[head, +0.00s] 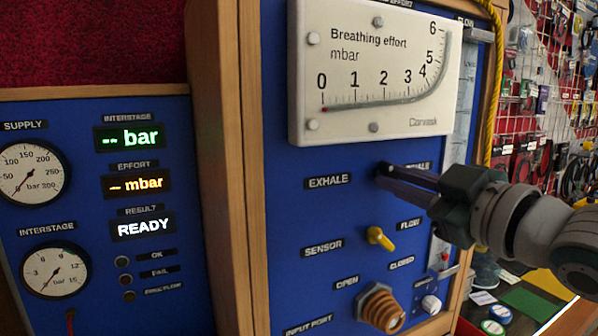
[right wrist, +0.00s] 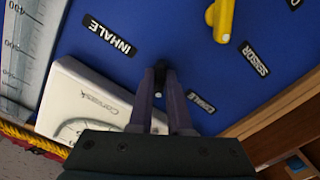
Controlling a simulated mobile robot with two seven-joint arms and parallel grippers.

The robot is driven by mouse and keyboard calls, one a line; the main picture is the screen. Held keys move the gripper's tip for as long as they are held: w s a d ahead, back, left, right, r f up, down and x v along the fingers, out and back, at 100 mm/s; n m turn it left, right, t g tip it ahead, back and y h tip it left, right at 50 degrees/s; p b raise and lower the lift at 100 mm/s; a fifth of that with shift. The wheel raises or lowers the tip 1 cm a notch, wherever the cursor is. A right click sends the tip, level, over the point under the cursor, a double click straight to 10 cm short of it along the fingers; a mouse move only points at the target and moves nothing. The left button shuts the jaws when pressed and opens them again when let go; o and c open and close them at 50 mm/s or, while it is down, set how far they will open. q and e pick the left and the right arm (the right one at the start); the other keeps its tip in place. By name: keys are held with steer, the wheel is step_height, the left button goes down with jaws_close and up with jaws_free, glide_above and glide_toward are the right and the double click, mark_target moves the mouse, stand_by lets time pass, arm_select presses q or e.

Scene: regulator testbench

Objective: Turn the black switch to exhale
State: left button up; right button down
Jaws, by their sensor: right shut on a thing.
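The black switch (right wrist: 161,70) sits on the blue panel between the EXHALE label (head: 328,181) and the INHALE label (right wrist: 109,38). My right gripper (head: 386,178) reaches in from the right in the head view, its fingertips at the panel. In the right wrist view, the two fingers (right wrist: 164,88) are shut on the switch, one on each side. The fingers hide most of the switch, so I cannot tell which label it points to. In the head view the gripper partly covers the INHALE label. My left gripper is not in view.
A yellow switch (head: 380,238) is below the gripper, with a brass input port (head: 380,307) under it. The white breathing effort gauge (head: 376,70) juts out just above. A wooden frame (head: 228,170) stands at the left. The display (head: 142,226) reads READY.

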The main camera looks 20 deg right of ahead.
steer(key=shift+n, duration=1.1)
steer(key=c, duration=0.9)
jaws_free()
steer(key=shift+o, duration=0.2)
steer(key=s+b, duration=0.2)
steer(key=s, duration=0.8)
steer(key=shift+d+b, duration=0.3)
steer(key=shift+d, duration=0.1)
